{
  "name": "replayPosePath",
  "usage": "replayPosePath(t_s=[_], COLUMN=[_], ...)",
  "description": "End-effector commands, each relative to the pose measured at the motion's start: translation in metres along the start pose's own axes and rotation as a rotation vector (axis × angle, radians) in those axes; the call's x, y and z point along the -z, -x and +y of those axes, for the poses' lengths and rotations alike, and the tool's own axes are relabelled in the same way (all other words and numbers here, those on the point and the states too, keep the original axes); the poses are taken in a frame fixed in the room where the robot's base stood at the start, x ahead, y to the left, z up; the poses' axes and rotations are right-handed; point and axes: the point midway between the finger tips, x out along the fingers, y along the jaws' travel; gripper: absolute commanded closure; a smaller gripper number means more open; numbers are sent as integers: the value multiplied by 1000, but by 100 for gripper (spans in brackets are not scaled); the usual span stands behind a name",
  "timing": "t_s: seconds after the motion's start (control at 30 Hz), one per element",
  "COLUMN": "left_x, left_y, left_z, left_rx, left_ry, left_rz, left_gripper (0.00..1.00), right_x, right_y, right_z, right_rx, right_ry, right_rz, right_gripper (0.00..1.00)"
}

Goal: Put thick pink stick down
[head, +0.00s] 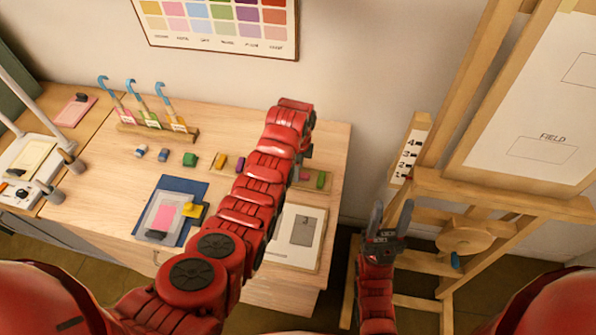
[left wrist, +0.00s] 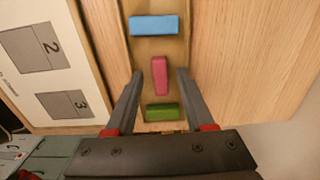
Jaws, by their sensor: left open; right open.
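A pink stick (left wrist: 160,75) lies in a shallow wooden tray (left wrist: 124,50), between a blue stick (left wrist: 154,26) and a green stick (left wrist: 160,112). It lies lengthwise along the tray, while the other two lie across it. My left gripper (left wrist: 160,73) is open, with one finger on each side of the pink stick and a gap to each. In the head view, a bit of the pink stick (head: 304,174) shows beside my red left arm, which hides the left gripper's fingers. My right gripper (head: 391,212) is open and empty, off the table's right side.
The green stick (head: 320,180) is at the tray's right end. A numbered card (head: 302,215) lies in front. A blue mat (head: 196,190), several small blocks and a rack of blue-hooked tools (head: 150,130) are to the left. An easel (head: 490,185) stands right.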

Motion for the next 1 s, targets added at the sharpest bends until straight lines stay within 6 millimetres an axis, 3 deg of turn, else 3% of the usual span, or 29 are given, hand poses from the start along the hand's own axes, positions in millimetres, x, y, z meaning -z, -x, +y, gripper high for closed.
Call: replayPosePath(t_s=[0.23,0.3,0.43,0.6,0.87,1.0], left_x=[0,0,0,0,0,-9], left_y=[43,74,96,106,104,84], left_z=[-1,0,1,1,-1,-25], left_rx=[10,4,-2,-1,10,140], left_ry=[0,0,0,0,7,88], left_rz=[1,0,-1,0,1,12], left_gripper=[46,46,46,46,46,46], right_x=[-4,0,3,5,5,5], right_y=[24,-1,-19,-29,-29,-29], right_z=[-1,0,1,1,2,1], right_rx=[0,0,0,0,0,0], right_ry=[0,0,0,0,0,0], right_rz=[0,0,1,0,0,0], right_gripper=[51,51,51,51,51,51])
